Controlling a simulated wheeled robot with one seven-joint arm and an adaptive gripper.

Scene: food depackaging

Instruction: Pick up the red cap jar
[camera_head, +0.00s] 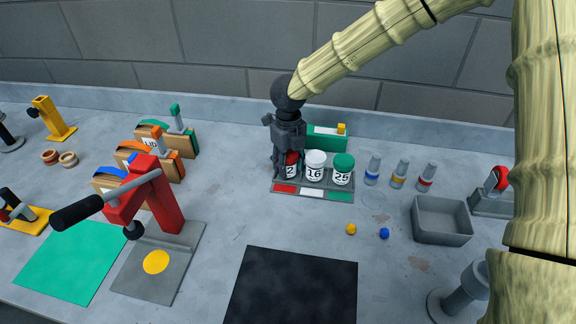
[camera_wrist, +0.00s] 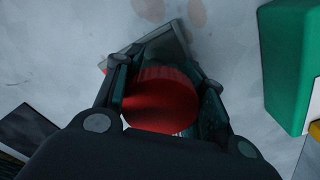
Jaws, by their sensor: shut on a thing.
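The red cap jar (camera_head: 292,170) stands at the left end of a small rack (camera_head: 312,190), above a red strip. Its label shows a 2, partly hidden by my gripper. My gripper (camera_head: 287,166) points down over this jar and is shut on it. In the wrist view the red cap (camera_wrist: 160,100) sits between the two fingers of my gripper (camera_wrist: 165,92). I cannot tell whether the jar touches the rack. A white cap jar (camera_head: 315,166) marked 16 and a green cap jar (camera_head: 343,169) marked 25 stand to its right.
A green block (camera_head: 326,141) stands behind the jars. A red lever press (camera_head: 160,200) stands to the left. A black mat (camera_head: 292,288) lies in front with clear table between.

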